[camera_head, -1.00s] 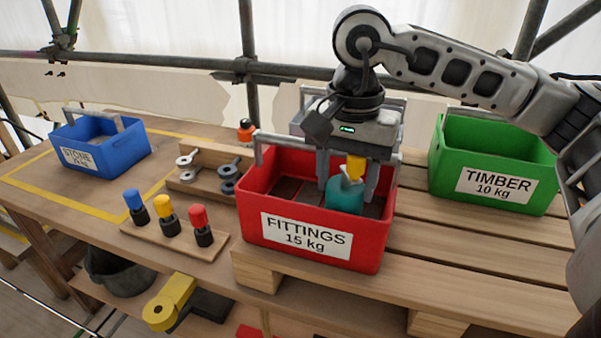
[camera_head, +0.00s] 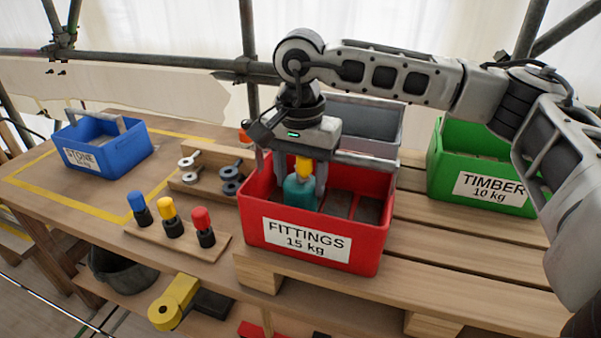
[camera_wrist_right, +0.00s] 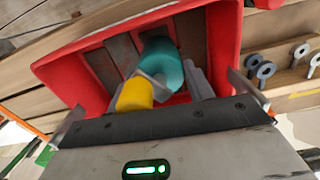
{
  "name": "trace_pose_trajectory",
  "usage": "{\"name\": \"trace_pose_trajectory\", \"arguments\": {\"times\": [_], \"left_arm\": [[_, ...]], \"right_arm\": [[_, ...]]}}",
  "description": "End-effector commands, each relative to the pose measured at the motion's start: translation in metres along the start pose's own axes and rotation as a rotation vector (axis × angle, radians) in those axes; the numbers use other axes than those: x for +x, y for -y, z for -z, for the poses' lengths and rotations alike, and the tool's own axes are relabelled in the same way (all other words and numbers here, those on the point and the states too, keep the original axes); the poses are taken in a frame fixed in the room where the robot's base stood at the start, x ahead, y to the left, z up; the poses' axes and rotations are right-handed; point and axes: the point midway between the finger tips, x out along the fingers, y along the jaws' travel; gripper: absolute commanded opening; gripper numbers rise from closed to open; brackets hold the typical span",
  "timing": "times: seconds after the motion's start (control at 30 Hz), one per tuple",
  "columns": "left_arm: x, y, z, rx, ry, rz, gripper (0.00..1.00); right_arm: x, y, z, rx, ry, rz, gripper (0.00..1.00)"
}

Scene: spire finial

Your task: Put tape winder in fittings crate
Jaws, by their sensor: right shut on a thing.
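The tape winder, a teal body (camera_head: 299,192) with a yellow part on top, is inside the red fittings crate (camera_head: 352,247), towards its left side. My right gripper (camera_head: 300,178) points down into the crate and is shut on the tape winder. In the right wrist view the teal and yellow tape winder (camera_wrist_right: 163,65) shows over the crate's dark floor, inside the red walls (camera_wrist_right: 222,35). Whether its underside touches the crate floor is hidden. My left gripper is not in view.
A green timber crate (camera_head: 490,190) stands to the right and a grey crate (camera_head: 365,125) behind. A blue stone crate (camera_head: 105,148) stands far left. Colored pegs on a board (camera_head: 175,237) and a rack of metal parts (camera_head: 205,177) are left of the fittings crate.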

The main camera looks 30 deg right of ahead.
Motion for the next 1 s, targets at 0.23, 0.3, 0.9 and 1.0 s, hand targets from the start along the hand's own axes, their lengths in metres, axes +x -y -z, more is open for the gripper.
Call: {"name": "trace_pose_trajectory", "arguments": {"times": [0.23, 0.3, 0.9, 1.0], "left_arm": [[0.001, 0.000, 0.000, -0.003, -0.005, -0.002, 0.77], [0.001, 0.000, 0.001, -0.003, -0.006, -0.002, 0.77], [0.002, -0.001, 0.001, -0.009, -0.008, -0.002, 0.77], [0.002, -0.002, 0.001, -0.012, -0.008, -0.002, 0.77]], "right_arm": [[0.003, 0.000, 0.000, 0.000, 0.000, 0.000, 0.73], [0.003, 0.000, 0.000, 0.000, 0.000, 0.000, 0.73], [-0.066, 0.001, 0.000, -0.001, -0.002, 0.005, 0.73], [-0.086, 0.001, 0.000, -0.002, -0.002, 0.003, 0.73]]}}
